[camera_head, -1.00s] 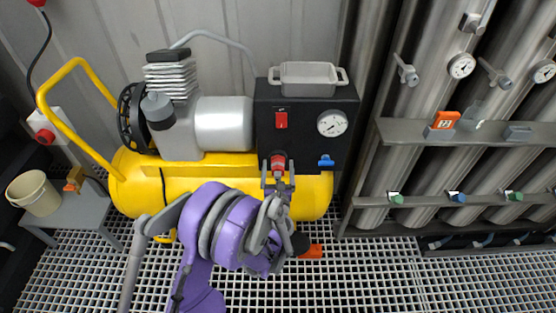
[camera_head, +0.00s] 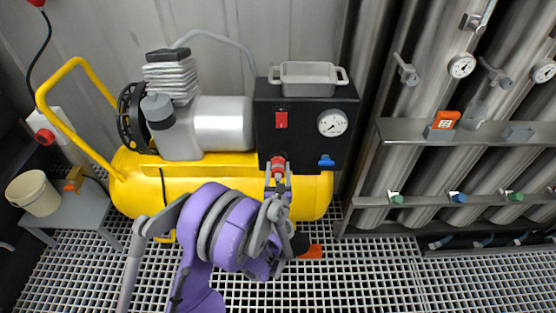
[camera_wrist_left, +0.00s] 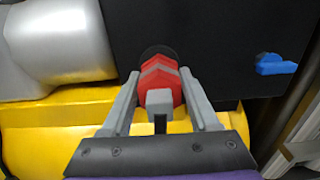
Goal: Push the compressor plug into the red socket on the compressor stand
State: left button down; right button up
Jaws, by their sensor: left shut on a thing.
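My left gripper (camera_head: 278,181) is at the front of the compressor's black panel (camera_head: 300,140). It is shut on a red knob-like part with a grey band (camera_head: 278,165). The same part shows between the fingers in the left wrist view (camera_wrist_left: 160,78), with a dark round collar behind it at the panel. A red round fitting (camera_head: 45,137), which looks like a socket, sits on a white plate at the left. An orange piece with a dark cord (camera_head: 73,184), possibly the plug, is on a small grey table (camera_head: 75,215). My right gripper is not in view.
The yellow tank (camera_head: 135,185) carries the grey motor and a yellow handle. The panel has a red switch (camera_head: 281,120), a gauge (camera_head: 332,123) and a blue valve (camera_head: 326,161). A bucket (camera_head: 35,192) stands on the small table. Steel vessels with shelves (camera_head: 400,130) stand right.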

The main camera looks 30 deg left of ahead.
aim_at(278, 181)
pick_arm(q)
jog(key=shift+b+v, duration=0.65)
jog(key=shift+v, duration=1.9)
